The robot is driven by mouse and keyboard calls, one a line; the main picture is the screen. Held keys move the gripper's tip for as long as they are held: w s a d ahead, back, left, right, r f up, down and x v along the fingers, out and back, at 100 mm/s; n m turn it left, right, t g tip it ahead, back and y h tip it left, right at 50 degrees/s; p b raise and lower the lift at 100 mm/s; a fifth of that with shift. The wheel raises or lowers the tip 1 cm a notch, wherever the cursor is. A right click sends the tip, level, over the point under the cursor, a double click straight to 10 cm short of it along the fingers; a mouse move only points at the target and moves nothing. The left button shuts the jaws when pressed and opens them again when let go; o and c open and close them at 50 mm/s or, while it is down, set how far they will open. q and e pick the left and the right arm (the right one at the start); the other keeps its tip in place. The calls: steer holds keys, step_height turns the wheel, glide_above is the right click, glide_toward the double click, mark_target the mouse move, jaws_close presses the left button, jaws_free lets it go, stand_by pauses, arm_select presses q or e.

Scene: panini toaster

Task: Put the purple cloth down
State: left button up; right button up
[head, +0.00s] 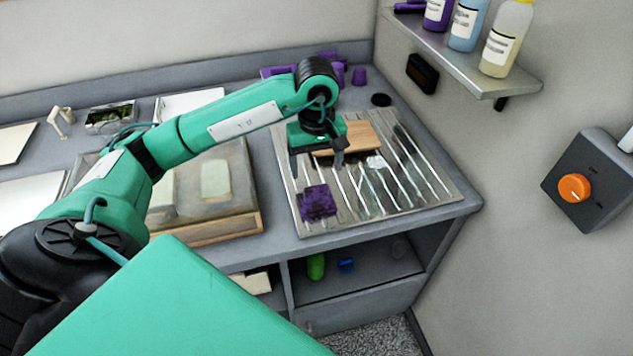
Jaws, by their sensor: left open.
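The purple cloth (318,203) lies on the ridged metal rack (420,168) near the rack's front left part. It looks like a small, dark, roughly square piece. My left gripper (315,165) is open and empty, just behind and above the cloth, with a visible gap to it. Its fingers point down over the rack's left part. My right gripper is not in view.
A wooden board (365,138) lies on the rack behind the gripper. A wood-edged tray (235,228) sits to the left. A wall shelf (465,70) holds several bottles.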

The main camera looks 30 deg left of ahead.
mark_target(316, 188)
arm_select(q)
step_height(316, 188, up, 4)
steer(key=shift+b, duration=0.35)
stand_by(0.4)
